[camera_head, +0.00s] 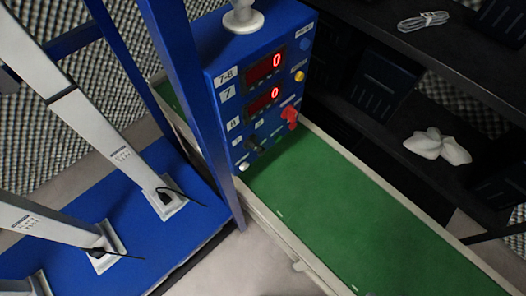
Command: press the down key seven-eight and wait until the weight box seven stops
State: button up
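A blue control box (238,62) labelled 7-8 stands at the upper middle. Its upper red display (266,67), beside the label 7, reads 0. Its lower red display (265,99), beside what looks like an 8, also reads 0. Below them are a dark key or switch (254,146), a white button (244,166) and a red switch (291,117). The small labels are too blurred to tell which is the down key. I cannot pick out weight box seven. My gripper is not in view.
A green-topped bench (350,220) runs to the lower right. A blue upright post (186,90) stands left of the box. White labelled columns (118,148) stand on a blue base (180,235). Dark shelves at right hold a cable coil (423,21) and a white object (437,146).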

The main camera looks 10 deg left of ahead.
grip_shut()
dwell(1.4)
